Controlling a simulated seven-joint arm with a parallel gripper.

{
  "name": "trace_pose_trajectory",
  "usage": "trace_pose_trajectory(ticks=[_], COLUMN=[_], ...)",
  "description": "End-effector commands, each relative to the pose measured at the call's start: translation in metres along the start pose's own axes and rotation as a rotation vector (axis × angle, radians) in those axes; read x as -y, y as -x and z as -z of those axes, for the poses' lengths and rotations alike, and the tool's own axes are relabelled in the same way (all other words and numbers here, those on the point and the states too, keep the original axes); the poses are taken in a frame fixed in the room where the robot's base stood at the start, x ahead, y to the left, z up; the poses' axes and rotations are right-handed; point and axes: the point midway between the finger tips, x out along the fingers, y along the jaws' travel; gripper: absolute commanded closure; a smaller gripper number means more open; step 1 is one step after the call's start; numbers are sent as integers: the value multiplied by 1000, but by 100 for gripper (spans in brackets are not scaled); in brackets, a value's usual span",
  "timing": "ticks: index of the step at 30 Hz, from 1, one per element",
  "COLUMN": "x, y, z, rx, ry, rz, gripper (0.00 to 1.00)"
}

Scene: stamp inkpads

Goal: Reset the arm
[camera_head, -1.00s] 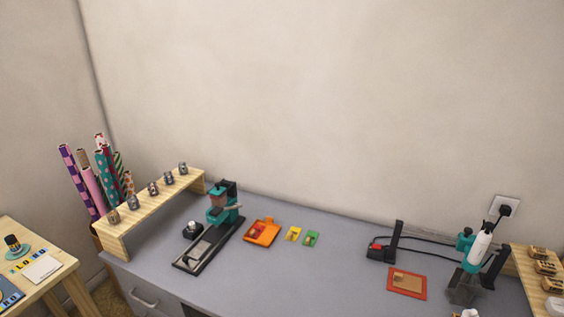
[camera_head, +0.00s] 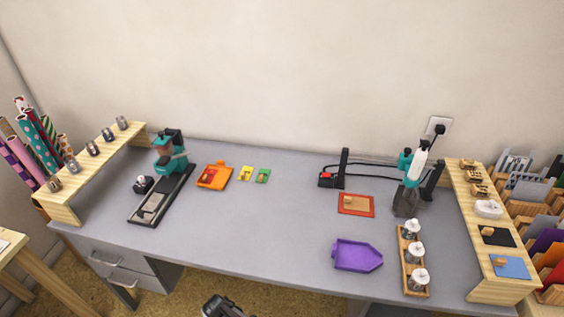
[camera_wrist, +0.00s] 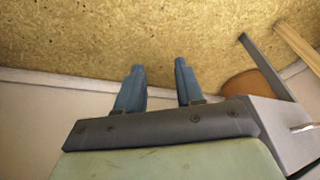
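My gripper (camera_wrist: 160,86) shows in the wrist view with its two blue-grey fingers apart and nothing between them. Beyond the fingers are a tan speckled surface (camera_wrist: 120,35) and a pale wall. In the head view a dark piece of my arm (camera_head: 222,306) shows at the bottom edge, in front of the desk (camera_head: 270,235). The fingertips cannot be made out there. My gripper touches none of the desk objects.
On the desk stand a teal press (camera_head: 168,155), an orange tray (camera_head: 214,177), yellow and green pads, a red-framed pad (camera_head: 356,206), a purple tray (camera_head: 357,256) and a rack of stampers (camera_head: 415,262). Wooden shelves stand at both ends. The desk's middle front is clear.

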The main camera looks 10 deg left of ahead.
Motion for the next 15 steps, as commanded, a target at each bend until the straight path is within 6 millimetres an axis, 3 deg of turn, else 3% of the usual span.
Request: trace_pose_trajectory(ticks=[1,6,15], x=[-23,-91,-194], y=[1,3,16], z=[-6,-29,-85], rx=[21,104,262], ry=[-20,-75,-180], rz=[-20,-80,-153], gripper=[63,63,63])
